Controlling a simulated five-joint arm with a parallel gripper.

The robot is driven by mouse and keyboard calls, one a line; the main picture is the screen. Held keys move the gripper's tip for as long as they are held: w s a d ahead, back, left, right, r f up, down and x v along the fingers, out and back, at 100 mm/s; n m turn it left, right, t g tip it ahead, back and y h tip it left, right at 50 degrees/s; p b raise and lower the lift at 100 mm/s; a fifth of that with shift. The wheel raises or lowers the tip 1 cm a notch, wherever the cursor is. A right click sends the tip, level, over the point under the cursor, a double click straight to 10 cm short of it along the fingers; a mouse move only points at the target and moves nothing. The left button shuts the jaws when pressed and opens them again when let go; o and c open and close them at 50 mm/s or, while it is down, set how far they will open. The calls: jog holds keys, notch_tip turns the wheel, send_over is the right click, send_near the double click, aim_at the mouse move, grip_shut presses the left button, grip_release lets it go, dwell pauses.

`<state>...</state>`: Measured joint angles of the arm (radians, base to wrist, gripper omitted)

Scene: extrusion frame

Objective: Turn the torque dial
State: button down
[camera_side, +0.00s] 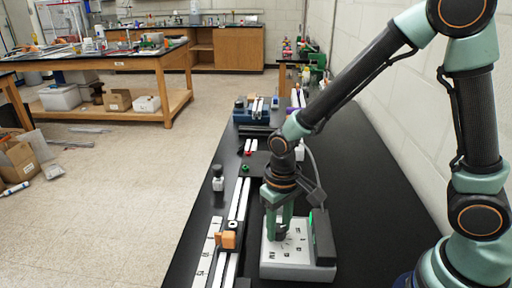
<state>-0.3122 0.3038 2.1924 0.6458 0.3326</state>
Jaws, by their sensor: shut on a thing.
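The torque dial's light grey box (290,272) sits on the black bench, with dark scale marks on its top face. My gripper (279,234) points straight down onto the left part of that face. Its green fingers are shut on the torque dial, which is mostly hidden between and behind the dark fingertips. I cannot make out the dial's pointer or its setting.
A dark upright block (323,238) with a green strip stands along the box's right side. Left of the box are an aluminium rail (239,200), an orange clamp-like part (228,239) and a white ruler-like strip (205,262). A small grey-and-black item (218,179) stands farther back. Bench at right is clear.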

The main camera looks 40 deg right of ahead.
aim_at(279, 228)
jog(key=n, duration=0.4)
jog(key=shift+n, duration=1.8)
jog(key=shift+r, duration=0.1)
jog(key=shift+c, duration=2.3)
grip_release()
notch_tip(279, 228, up, 12)
